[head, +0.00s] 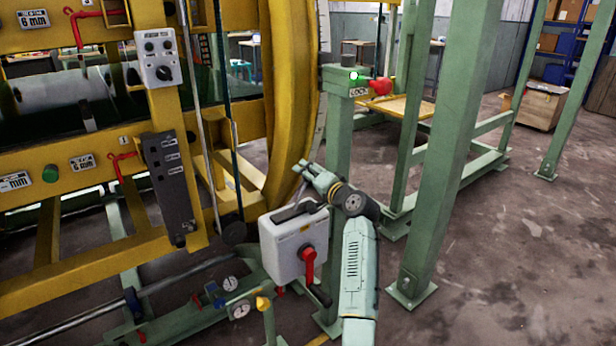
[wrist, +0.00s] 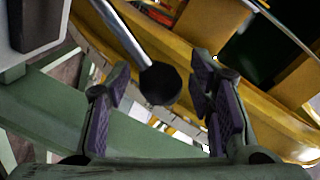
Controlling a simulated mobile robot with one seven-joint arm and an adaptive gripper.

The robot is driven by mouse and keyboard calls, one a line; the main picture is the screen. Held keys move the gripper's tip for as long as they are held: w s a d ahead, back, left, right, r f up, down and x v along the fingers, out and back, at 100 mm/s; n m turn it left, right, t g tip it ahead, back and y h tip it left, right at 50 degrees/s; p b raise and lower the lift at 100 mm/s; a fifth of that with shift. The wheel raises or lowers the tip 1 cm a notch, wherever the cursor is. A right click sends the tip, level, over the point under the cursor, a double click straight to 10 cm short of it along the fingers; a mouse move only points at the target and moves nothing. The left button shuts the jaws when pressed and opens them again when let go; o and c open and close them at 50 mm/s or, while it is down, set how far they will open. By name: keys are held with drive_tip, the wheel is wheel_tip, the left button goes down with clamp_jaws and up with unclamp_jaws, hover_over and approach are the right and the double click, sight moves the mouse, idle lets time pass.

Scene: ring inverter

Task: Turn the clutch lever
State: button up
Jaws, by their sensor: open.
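A grey lever with a round black knob (wrist: 160,83) shows in the wrist view, with the knob at the gap between my fingers. My gripper (head: 312,174) is open and points left toward the big yellow ring. In the wrist view my gripper (wrist: 160,105) has its purple pads spread apart on both sides of the knob. No contact with the knob is visible.
A white box (head: 285,250) with a black handle and a red lever (head: 308,263) stands just below my gripper. The yellow ring (head: 290,110) is close behind it. A green post (head: 338,140) with a LOCK label and red knob stands behind my arm.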

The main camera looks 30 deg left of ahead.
drive_tip(key=v, duration=1.2)
idle(0.3)
